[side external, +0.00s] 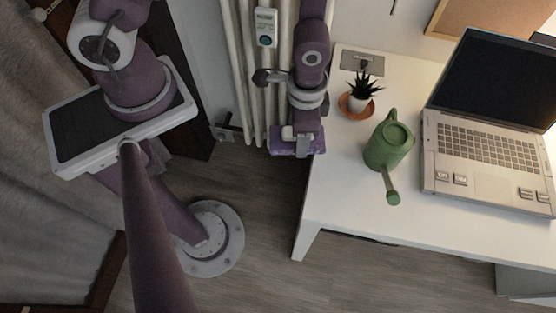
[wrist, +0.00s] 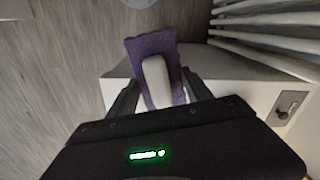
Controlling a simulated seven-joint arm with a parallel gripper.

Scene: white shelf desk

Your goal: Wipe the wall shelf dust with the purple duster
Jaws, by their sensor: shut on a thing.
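The purple duster (wrist: 150,47) is a purple pad with a pale handle (wrist: 156,80). My gripper (wrist: 158,98) is shut on the handle, with one dark finger on each side in the wrist view. In the side external view my gripper (side external: 297,134) points down and the purple duster (side external: 290,149) hangs beneath it, beside the left edge of the desk and in front of the radiator. I cannot make out the wall shelf or any dust in either view.
A white desk (side external: 330,197) holds a potted plant (side external: 359,100), a green watering can (side external: 385,152) and an open laptop (side external: 480,165). A white radiator (side external: 238,55) stands behind my gripper. Bare wooden floor (side external: 270,220) lies left of the desk.

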